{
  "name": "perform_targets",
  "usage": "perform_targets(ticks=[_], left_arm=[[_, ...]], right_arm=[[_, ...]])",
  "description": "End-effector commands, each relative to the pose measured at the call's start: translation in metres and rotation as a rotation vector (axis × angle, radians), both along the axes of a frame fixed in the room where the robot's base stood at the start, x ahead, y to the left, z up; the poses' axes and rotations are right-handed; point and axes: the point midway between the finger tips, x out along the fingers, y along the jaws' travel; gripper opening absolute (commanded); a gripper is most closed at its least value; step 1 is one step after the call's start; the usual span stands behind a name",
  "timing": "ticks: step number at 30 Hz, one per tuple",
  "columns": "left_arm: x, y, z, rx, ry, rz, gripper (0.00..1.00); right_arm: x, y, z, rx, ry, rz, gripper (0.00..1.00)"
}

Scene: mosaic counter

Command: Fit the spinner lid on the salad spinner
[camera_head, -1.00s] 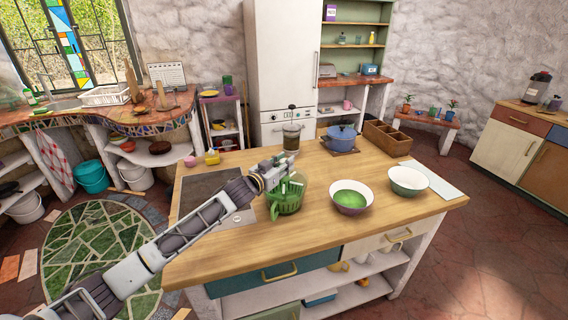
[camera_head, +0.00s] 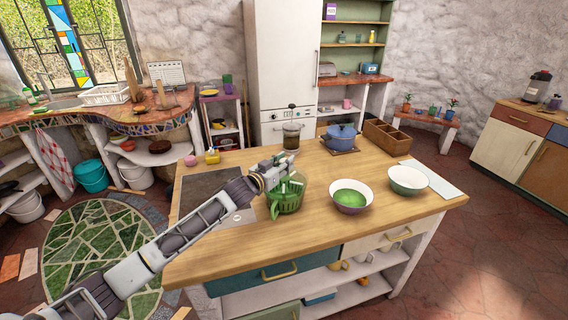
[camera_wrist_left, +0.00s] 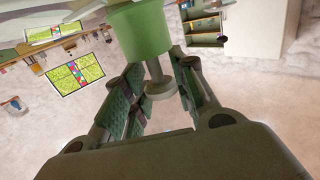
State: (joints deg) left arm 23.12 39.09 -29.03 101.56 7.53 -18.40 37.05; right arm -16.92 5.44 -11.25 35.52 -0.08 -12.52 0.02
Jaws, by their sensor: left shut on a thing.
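The green salad spinner (camera_head: 285,203) stands on the wooden counter, left of the two bowls. My left gripper (camera_head: 276,172) is directly over it and hides part of its top. In the left wrist view a green hub with a pale stem and round knob (camera_wrist_left: 161,88), seemingly part of the spinner lid, lies between the fingers of my left gripper (camera_wrist_left: 158,75), which is shut on it. The lid is at the spinner's top; whether it sits flush on the rim I cannot tell. My right gripper is not in view.
A bowl with green contents (camera_head: 350,197) and a white-lined bowl (camera_head: 408,181) stand to the right. A glass press (camera_head: 291,135), a blue pot (camera_head: 341,137) and a wooden box (camera_head: 387,138) stand behind. A dark slab (camera_head: 205,190) lies left on the counter (camera_head: 330,238).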

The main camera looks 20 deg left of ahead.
Motion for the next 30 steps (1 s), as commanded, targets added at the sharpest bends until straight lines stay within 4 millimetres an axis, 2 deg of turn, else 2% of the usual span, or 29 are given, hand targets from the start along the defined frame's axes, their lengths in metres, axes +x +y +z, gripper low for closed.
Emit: perform_targets(ticks=[30], left_arm=[[0.0,0.0,-0.0089,0.0,-0.001,0.0,0.0]], right_arm=[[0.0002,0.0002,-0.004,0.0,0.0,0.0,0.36]])
